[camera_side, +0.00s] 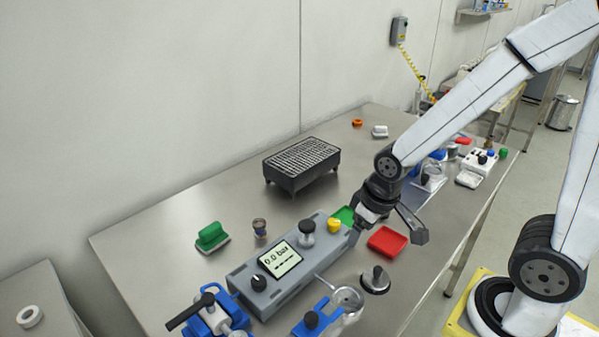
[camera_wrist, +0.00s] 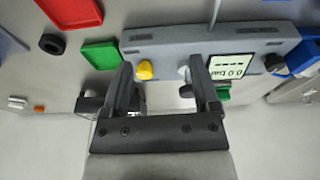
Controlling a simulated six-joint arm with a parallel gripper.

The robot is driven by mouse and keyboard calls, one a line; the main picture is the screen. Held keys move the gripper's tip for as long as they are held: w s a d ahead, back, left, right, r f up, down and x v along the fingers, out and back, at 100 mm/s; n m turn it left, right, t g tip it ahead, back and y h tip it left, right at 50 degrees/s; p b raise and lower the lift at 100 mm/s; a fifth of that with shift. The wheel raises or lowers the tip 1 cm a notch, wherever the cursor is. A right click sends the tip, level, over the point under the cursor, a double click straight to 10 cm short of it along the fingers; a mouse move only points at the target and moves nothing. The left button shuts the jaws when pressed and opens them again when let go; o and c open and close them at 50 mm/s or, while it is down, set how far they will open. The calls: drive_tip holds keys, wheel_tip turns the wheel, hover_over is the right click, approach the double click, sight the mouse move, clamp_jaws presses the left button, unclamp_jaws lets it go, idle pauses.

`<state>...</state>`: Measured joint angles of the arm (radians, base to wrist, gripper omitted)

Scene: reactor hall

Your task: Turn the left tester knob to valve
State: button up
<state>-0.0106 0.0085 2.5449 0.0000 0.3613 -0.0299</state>
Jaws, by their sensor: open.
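The grey tester (camera_side: 283,284) lies on the steel table, with a screen (camera_side: 280,260) reading 0.0 bar. Its left knob (camera_side: 258,283) is small and black with a pale mark, left of the screen. In the wrist view this knob (camera_wrist: 274,62) is at the right, outside my jaws. A larger black-and-silver knob (camera_side: 307,230) and a yellow knob (camera_side: 333,225) sit right of the screen. My gripper (camera_side: 384,230) is open and empty, near the tester's right end. In the wrist view my gripper (camera_wrist: 161,64) has the silver knob (camera_wrist: 184,73) partly showing between its fingers.
A red tray (camera_side: 387,241) and a green tray (camera_side: 343,215) lie near my gripper. Blue fixtures (camera_side: 215,314) stand at the tester's left end.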

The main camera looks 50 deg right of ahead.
drive_tip(key=w+a+r+n+g, duration=0.1)
drive_tip(key=w+a+r+n, duration=0.1)
drive_tip(key=w+a+n, duration=0.65)
drive_tip(key=n+g, duration=0.2)
drive_tip(key=n, duration=0.9)
hover_over(258, 280)
drive_tip(key=shift+d+r, duration=0.25)
drive_tip(key=shift+d, duration=0.2)
drive_tip(key=shift+a+n, duration=0.45)
drive_tip(key=shift+n, duration=0.1)
drive_tip(key=shift+f, duration=0.1)
drive_tip(key=shift+f, duration=3.8)
drive_tip(key=shift+c, duration=0.2)
clamp_jaws()
